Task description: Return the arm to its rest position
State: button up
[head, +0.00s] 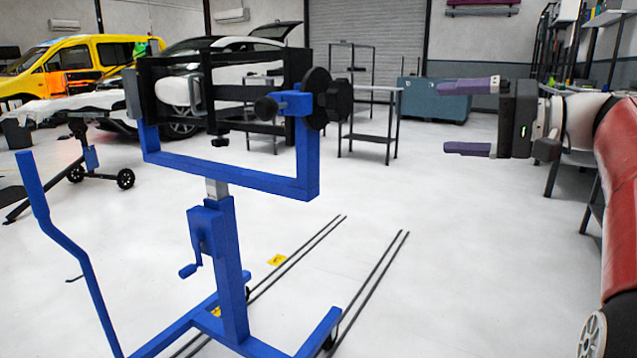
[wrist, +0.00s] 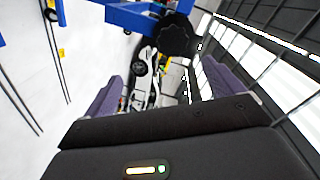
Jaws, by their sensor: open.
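My gripper (head: 468,118) is at the right of the head view, level and pointing left. Its two purple fingers are wide apart with nothing between them. My red and white arm reaches in from the right edge. In the wrist view my gripper (wrist: 164,92) also shows open and empty, with a finger on each side. A blue stand (head: 228,250) with a dark frame on top stands left of my gripper, clearly apart from it. Its blue frame and black round knob (wrist: 180,38) show at the top of the wrist view.
A teal cabinet (head: 435,104) and grey metal tables (head: 370,136) stand behind. A yellow van (head: 75,62) and a white car (head: 235,45) are at the back left. Dark rails (head: 370,290) lie on the floor. The floor below my gripper is clear.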

jog(key=s+a+f+m+g+h+p, duration=0.25)
jog(key=s+a+f+h+p, duration=0.4)
jog(key=s+a+f, duration=0.45)
jog(key=s+d+f+n+h+p, duration=0.3)
jog(key=s+f+h, duration=0.4)
jog(key=s+f, duration=0.5)
jog(key=shift+d+f+g+h, duration=0.35)
jog(key=shift+d+f+g, duration=0.15)
jog(key=shift+d, duration=0.3)
